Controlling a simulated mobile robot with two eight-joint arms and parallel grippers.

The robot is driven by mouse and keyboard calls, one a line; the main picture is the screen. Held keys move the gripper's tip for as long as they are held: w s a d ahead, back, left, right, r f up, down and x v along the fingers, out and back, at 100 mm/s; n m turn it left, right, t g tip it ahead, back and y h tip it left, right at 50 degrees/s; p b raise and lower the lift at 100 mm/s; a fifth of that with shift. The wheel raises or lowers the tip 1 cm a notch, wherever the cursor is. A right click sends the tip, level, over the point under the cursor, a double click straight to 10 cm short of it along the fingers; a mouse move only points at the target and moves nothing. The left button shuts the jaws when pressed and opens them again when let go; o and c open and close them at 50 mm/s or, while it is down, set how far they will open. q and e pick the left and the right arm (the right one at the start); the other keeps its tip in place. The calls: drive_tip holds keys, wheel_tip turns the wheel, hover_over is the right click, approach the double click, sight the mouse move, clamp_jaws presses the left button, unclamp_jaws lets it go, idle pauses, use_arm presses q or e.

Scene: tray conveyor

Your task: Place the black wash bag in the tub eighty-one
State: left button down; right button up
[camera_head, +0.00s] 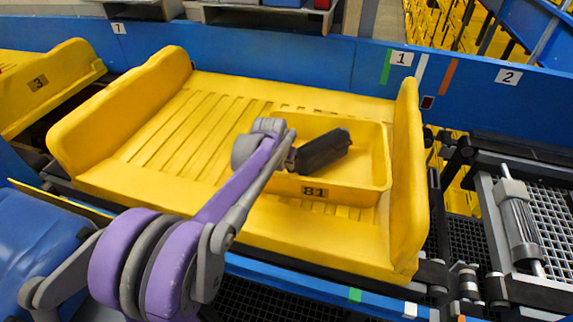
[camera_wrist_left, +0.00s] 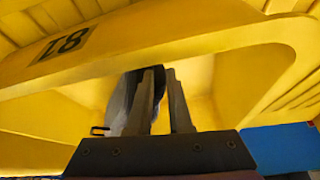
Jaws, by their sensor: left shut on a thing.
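The black wash bag (camera_head: 323,150) is a dark, blocky bundle within the outline of the yellow tub (camera_head: 372,183) marked 81 in the head view. My left gripper (camera_head: 291,157) is shut on its left end, and the bag tilts up to the right. I cannot tell whether the bag touches the tub floor. In the left wrist view, the fingers of my left gripper (camera_wrist_left: 163,98) point in past the rim of the tub (camera_wrist_left: 190,45); the bag is mostly hidden behind them. My right gripper is not in view.
The tub sits at the right side of a larger yellow tray (camera_head: 150,180) with raised end walls. Another yellow tray (camera_head: 40,85), marked 3, is at the left. A blue rail (camera_head: 250,62) runs behind, and a roller frame (camera_head: 520,225) stands at the right.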

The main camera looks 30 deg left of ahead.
use_arm(q)
drive_tip(key=shift+f, duration=0.15)
drive_tip(key=c, duration=0.8)
unclamp_jaws()
drive_tip(key=shift+c, duration=0.2)
drive_tip(key=a+p+v, duration=0.1)
drive_tip(key=v, duration=1.1)
drive_tip(key=s+d+f, duration=0.4)
drive_tip(key=s+d, duration=0.1)
drive_tip(key=s, duration=0.3)
drive_tip(key=s+d+f+m, duration=0.1)
drive_tip(key=s+d+f, duration=0.3)
drive_tip(key=s, duration=0.4)
drive_tip(key=s+d+f, duration=0.4)
drive_tip(key=s+d, duration=0.2)
drive_tip(key=s, duration=0.2)
drive_tip(key=shift+d+f+m+h, duration=0.3)
drive_tip(key=shift+f+m+h, duration=0.1)
drive_tip(key=shift+s, duration=0.1)
